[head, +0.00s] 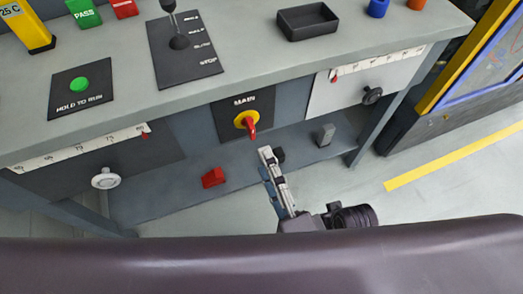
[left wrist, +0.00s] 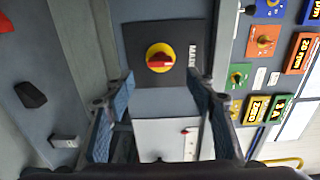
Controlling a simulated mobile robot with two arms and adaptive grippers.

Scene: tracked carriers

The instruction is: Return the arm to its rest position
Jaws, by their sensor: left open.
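My left gripper (head: 267,157) stands in front of the bench in the head view, below the MAIN switch and seen nearly edge-on. In the left wrist view my left gripper (left wrist: 161,85) is open, its two blue-padded fingers wide apart with nothing between them. The MAIN switch (head: 246,121), a red handle on a yellow disc, is on the bench front. It also shows in the left wrist view (left wrist: 159,58), beyond the fingertips and apart from them. My right gripper is in neither view.
The bench top (head: 240,72) holds a green button panel (head: 67,101), a lever plate (head: 203,62) and a black tray (head: 307,20). A white knob (head: 105,179) and a black knob (head: 372,95) stick out of the front. A red block (head: 213,177) lies on the lower shelf.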

